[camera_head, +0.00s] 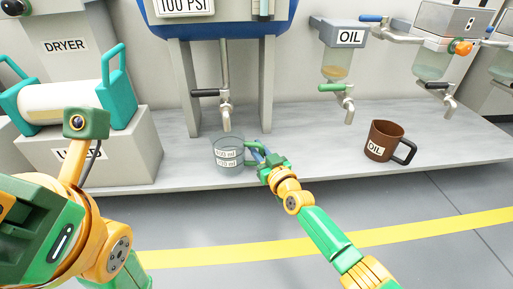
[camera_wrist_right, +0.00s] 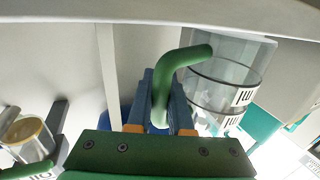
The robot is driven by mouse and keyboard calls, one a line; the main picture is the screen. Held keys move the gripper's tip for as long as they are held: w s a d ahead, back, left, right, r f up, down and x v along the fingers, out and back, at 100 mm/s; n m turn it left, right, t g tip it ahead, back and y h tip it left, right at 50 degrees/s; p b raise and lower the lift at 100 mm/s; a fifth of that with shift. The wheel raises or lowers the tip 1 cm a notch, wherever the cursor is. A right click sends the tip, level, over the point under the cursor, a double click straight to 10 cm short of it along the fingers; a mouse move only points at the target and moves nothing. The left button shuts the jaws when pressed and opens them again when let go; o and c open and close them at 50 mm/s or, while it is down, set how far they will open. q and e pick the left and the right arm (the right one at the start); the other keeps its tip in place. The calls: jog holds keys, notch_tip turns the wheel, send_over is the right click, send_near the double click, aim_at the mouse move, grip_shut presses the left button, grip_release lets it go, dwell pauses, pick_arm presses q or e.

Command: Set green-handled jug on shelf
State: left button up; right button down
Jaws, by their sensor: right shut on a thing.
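The clear jug with measuring labels (camera_head: 228,157) is at the front part of the grey shelf (camera_head: 300,140), upright, below and in front of the middle tap. I cannot tell whether its base touches the shelf. My right gripper (camera_head: 254,151) is at the jug's right side, shut on its green handle. The right wrist view shows the green handle (camera_wrist_right: 184,56) between the fingers (camera_wrist_right: 164,95), with the clear jug body (camera_wrist_right: 232,82) beside it. My left arm shows at the left, but its gripper fingers are not visible.
A brown oil mug (camera_head: 383,142) stands on the shelf at right. A tap with a black lever (camera_head: 225,94) hangs above the jug. A white cylinder with teal handles (camera_head: 65,102) lies on a grey block at left. The shelf between jug and mug is clear.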

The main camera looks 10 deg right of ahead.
jog(key=shift+f, duration=0.35)
jog(key=c, duration=0.7)
grip_release()
jog(key=shift+c, duration=0.2)
